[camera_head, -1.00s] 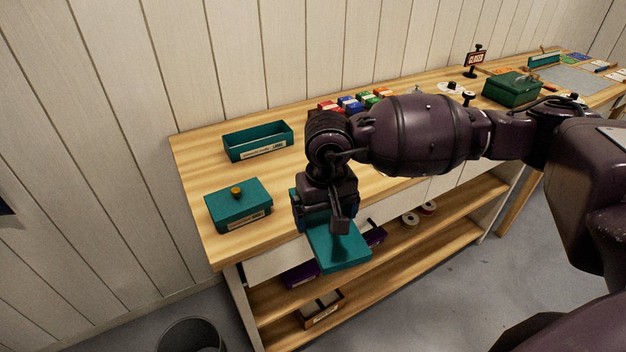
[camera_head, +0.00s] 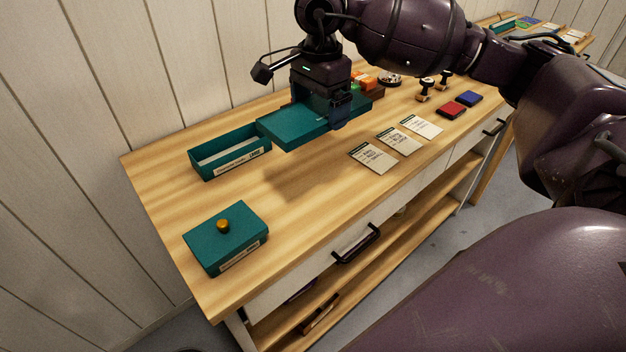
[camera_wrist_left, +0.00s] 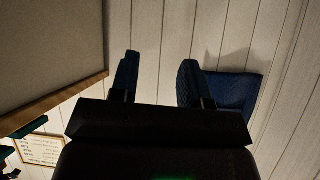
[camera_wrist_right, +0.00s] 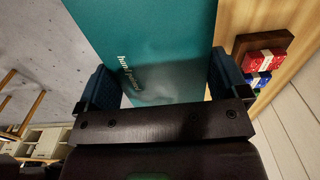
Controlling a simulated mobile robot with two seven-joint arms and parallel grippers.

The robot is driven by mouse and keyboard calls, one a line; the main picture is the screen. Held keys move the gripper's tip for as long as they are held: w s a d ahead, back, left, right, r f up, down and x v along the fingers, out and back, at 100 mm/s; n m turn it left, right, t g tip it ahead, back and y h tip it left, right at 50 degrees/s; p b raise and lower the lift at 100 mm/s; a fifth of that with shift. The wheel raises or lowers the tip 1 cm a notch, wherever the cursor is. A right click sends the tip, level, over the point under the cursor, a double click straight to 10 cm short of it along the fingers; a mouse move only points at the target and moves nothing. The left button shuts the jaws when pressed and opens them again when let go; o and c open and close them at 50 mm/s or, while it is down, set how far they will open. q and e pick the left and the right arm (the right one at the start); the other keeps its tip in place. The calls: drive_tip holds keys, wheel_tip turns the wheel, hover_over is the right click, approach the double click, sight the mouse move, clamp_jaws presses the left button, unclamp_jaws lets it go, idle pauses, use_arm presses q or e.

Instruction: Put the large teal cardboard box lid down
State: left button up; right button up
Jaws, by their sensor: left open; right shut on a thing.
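The large teal cardboard box lid (camera_head: 290,127) is held level above the bench in the head view, with its shadow on the wood below. My right gripper (camera_head: 325,108) is shut on it from above. In the right wrist view the lid (camera_wrist_right: 150,45) with pale lettering lies between the fingers of the right gripper (camera_wrist_right: 160,88). An open teal box (camera_head: 229,158) stands just left of the lid on the bench. My left gripper (camera_wrist_left: 157,85) is open and empty in the left wrist view, facing a panelled wall; the head view does not show it.
A smaller closed teal box (camera_head: 226,238) with a brass knob stands at the bench's front left. Several cards (camera_head: 373,157) lie right of the lid, with red (camera_head: 451,110) and blue (camera_head: 469,98) pads beyond. Bare wood lies between the closed box and the cards.

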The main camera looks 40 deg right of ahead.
drive_tip(key=b, duration=0.1)
hover_over(318, 189)
wheel_tip(318, 189, down, 14)
drive_tip(key=shift+r, duration=0.2)
drive_tip(key=shift+f, duration=0.65)
wheel_tip(318, 189, down, 4)
drive_tip(key=shift+r, duration=0.3)
drive_tip(key=shift+f+b, duration=0.2)
drive_tip(key=shift+b, duration=0.15)
drive_tip(key=o, duration=0.6)
drive_tip(key=shift+c, duration=0.2)
drive_tip(key=shift+r, duration=0.1)
